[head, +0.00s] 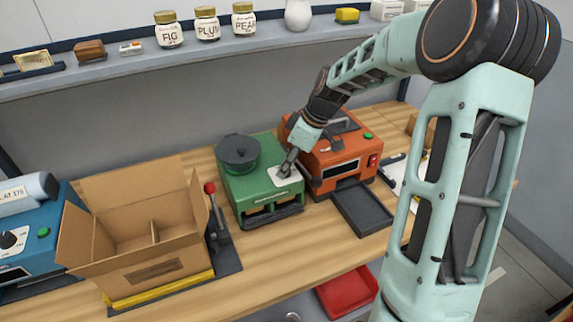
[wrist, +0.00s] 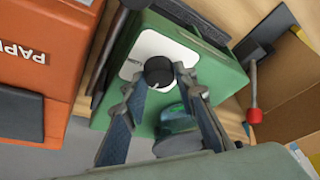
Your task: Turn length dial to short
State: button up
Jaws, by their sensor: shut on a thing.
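A green machine (head: 262,196) stands on the wooden bench, with a white plate (head: 289,178) on its top. In the wrist view the plate (wrist: 150,47) carries a round black dial (wrist: 157,70) with a light pointer mark. Small print on the plate is too small to read. My gripper (head: 286,171) reaches down onto the plate from the upper right. In the wrist view the two fingers of my gripper (wrist: 159,82) are closed around the sides of the dial. In the head view the fingers largely hide the dial.
A dark round pot (head: 238,153) sits on the green machine beside my gripper. An orange machine (head: 345,165) with a dark tray stands close on the right. A red-knobbed lever (head: 210,188) and an open cardboard box (head: 140,235) stand on the left. A shelf with jars runs behind.

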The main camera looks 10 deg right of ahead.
jog(key=o, duration=1.1)
jog(key=v, duration=1.2)
jog(key=shift+d, duration=0.1)
jog(key=shift+f, duration=0.1)
